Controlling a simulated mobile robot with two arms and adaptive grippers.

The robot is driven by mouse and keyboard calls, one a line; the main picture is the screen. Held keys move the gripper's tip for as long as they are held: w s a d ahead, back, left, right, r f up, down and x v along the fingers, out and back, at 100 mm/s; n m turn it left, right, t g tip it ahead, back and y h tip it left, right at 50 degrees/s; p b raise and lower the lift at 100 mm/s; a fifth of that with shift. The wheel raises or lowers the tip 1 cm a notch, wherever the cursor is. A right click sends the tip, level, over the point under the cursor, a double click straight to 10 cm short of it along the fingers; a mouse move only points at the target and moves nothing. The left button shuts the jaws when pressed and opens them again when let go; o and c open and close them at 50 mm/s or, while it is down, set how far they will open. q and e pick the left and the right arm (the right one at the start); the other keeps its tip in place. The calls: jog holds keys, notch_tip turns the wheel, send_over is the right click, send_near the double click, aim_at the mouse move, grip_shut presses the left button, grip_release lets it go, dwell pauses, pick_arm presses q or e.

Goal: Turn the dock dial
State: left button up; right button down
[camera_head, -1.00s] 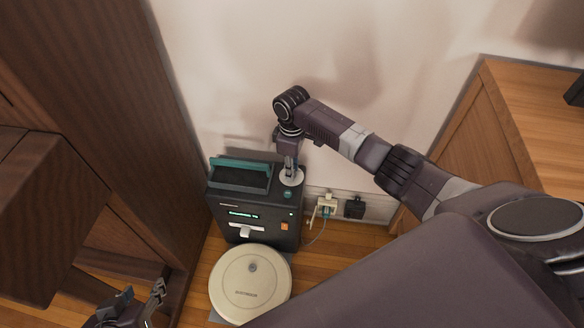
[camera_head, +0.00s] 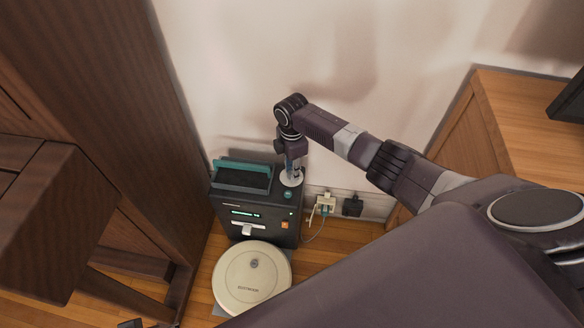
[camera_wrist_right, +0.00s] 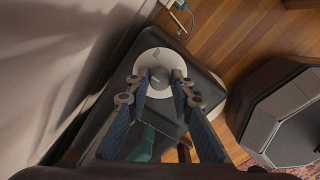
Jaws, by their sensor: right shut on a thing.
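The dark dock (camera_head: 228,207) stands on the floor against the wall, with a teal-edged open bin (camera_head: 243,178) on its top. The white round dial (camera_head: 291,182) is on the dock's top right; it also shows in the right wrist view (camera_wrist_right: 160,64). My right gripper (camera_head: 292,174) points down at the dial. In the right wrist view its fingers (camera_wrist_right: 159,82) are shut on the dial's raised middle grip, which they partly hide. Only a small dark part of my left gripper (camera_head: 130,324) shows at the bottom edge, so its jaws cannot be read.
A cream robot vacuum (camera_head: 252,279) sits on the floor in front of the dock. A wall socket with plugs (camera_head: 325,204) is right of the dock. Dark wooden furniture (camera_head: 115,120) stands close on the left, a wooden cabinet (camera_head: 530,125) on the right.

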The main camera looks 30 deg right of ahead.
jog(key=n, duration=0.3)
jog(key=shift+n, duration=0.8)
jog(key=n, duration=0.3)
jog(key=shift+a, duration=0.1)
jog(key=shift+n, duration=0.6)
pick_arm(q)
jog(key=shift+w+f, duration=0.1)
jog(key=shift+f, duration=0.25)
pick_arm(e)
jog(key=c, duration=1.7)
grip_release()
